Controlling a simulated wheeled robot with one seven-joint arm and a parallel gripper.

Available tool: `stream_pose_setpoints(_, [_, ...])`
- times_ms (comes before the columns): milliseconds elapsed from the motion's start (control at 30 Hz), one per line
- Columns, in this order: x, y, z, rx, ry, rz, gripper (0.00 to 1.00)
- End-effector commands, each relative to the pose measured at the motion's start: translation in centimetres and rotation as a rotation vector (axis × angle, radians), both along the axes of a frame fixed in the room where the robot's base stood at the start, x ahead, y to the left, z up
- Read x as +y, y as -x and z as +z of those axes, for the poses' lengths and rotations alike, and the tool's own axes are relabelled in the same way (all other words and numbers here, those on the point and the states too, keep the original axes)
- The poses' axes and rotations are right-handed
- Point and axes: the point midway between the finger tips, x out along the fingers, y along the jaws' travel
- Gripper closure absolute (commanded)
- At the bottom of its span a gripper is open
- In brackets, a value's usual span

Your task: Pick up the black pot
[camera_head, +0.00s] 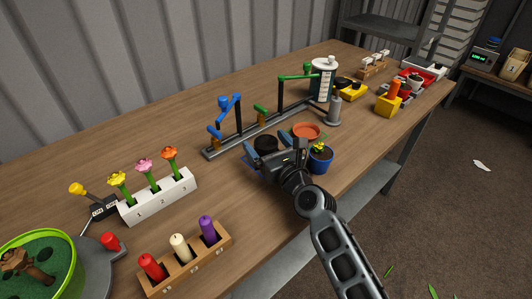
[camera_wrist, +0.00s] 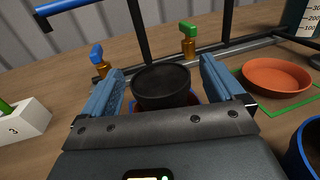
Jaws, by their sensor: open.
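The black pot (camera_wrist: 163,87) stands upright on the table between the two blue fingers of my gripper (camera_wrist: 165,88) in the wrist view. The fingers are open, with a gap on each side of the pot. The pot's lower part is hidden by the gripper body. In the head view, the black pot (camera_head: 265,143) shows just beyond my gripper (camera_head: 268,152), partly hidden by it. Blue and red edges show at the pot's base.
A terracotta saucer (camera_wrist: 277,76) lies right of the pot within a green outline. A blue pot with a yellow flower (camera_head: 320,158) stands close on the right. A rail with blue and green valves (camera_head: 262,128) runs behind. Bare table (camera_head: 215,185) lies to the left.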

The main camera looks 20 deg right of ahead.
Motion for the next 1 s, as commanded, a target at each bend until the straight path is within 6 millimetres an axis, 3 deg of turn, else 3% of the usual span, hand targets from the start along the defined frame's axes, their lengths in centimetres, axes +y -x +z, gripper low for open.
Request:
stream_pose_setpoints(367, [0.06,-0.84,0.04,0.001,0.0,0.0,0.06])
stream_pose_setpoints(1000, [0.06,-0.83,0.06,0.0,0.0,0.0,0.67])
